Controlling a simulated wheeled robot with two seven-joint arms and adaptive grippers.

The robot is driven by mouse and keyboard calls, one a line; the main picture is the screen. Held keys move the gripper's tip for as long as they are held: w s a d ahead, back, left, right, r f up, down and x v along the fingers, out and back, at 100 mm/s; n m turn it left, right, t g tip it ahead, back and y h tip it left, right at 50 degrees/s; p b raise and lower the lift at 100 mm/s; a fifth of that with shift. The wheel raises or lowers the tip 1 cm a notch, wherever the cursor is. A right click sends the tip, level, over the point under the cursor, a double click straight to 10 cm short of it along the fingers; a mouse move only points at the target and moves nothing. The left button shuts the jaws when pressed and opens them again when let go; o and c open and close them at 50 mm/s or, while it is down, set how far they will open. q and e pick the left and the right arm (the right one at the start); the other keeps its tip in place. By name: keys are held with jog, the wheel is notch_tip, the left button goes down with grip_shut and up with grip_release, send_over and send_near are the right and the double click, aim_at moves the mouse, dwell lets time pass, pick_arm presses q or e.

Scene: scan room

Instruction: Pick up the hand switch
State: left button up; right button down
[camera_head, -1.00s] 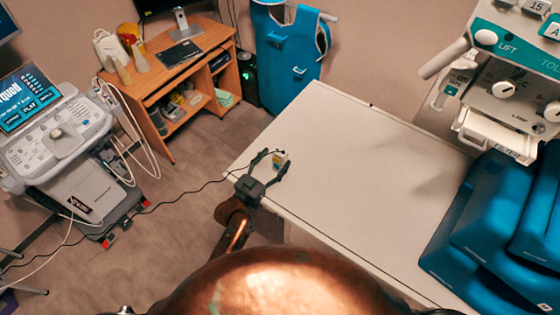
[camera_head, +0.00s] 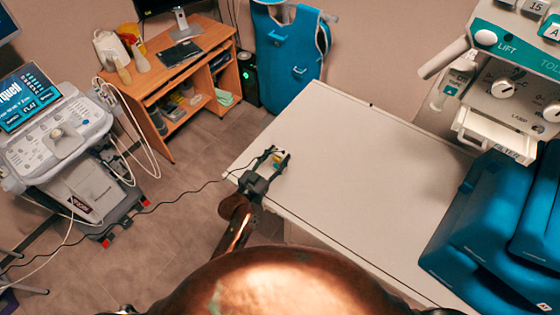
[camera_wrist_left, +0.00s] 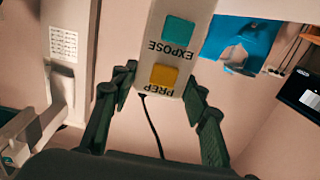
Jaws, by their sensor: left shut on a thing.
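The hand switch (camera_wrist_left: 176,52) is a pale, slim box with a teal EXPOSE button and a yellow PREP button. It stands between the fingers of my left gripper (camera_wrist_left: 160,85) in the left wrist view, and a black cord hangs from its end. In the head view, my left gripper (camera_head: 279,157) is shut on the hand switch (camera_head: 279,159) at the left corner of the white table (camera_head: 350,150). The fingers partly hide it, and I cannot tell whether it touches the table. My right gripper is not in view.
The white table top is otherwise clear. Blue cushions (camera_head: 470,240) lie at its right end, below the control panel (camera_head: 515,90). A wooden desk (camera_head: 165,75) and an ultrasound cart (camera_head: 65,135) stand to the left. A dark cable (camera_head: 180,195) runs to the table.

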pick_arm(q)
grip_shut()
